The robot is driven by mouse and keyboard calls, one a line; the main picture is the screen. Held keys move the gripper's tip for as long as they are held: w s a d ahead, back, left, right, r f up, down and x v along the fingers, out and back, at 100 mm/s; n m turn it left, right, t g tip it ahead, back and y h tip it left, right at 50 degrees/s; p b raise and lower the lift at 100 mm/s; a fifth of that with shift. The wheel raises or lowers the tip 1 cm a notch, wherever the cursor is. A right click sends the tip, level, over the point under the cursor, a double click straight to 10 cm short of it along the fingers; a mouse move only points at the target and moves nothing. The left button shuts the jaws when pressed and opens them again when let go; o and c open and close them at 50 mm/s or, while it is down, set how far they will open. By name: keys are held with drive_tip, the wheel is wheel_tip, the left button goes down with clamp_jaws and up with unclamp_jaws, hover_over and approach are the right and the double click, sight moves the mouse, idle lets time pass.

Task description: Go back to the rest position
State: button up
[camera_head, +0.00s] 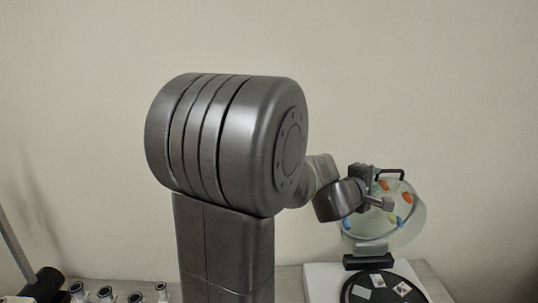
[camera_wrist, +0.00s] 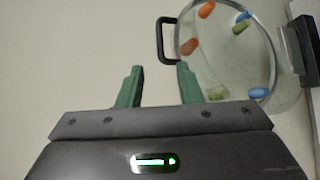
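My gripper (camera_wrist: 160,68) is open in the wrist view. Its two green fingers stand apart with only bare wall between them. A clear round container (camera_wrist: 232,55) with a black handle (camera_wrist: 164,40) is past the fingers to the right. The right finger overlaps its edge in the picture; I cannot tell whether they touch. Orange, blue and green pieces show inside the container. In the head view the container (camera_head: 405,232) is at the right, partly behind my wrist.
A black block (camera_head: 368,262) is under the container. Below is a black round plate (camera_head: 378,292) with several small pale squares, on a white base (camera_head: 318,283). Several small metallic fittings (camera_head: 105,294) and a black cylinder (camera_head: 45,284) are at the lower left. A plain wall is behind.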

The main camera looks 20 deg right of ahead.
sight(389, 172)
drive_tip(key=x, duration=1.2)
drive_tip(key=shift+w+d, duration=0.1)
drive_tip(key=shift+d, duration=0.2)
drive_tip(key=shift+a, duration=0.1)
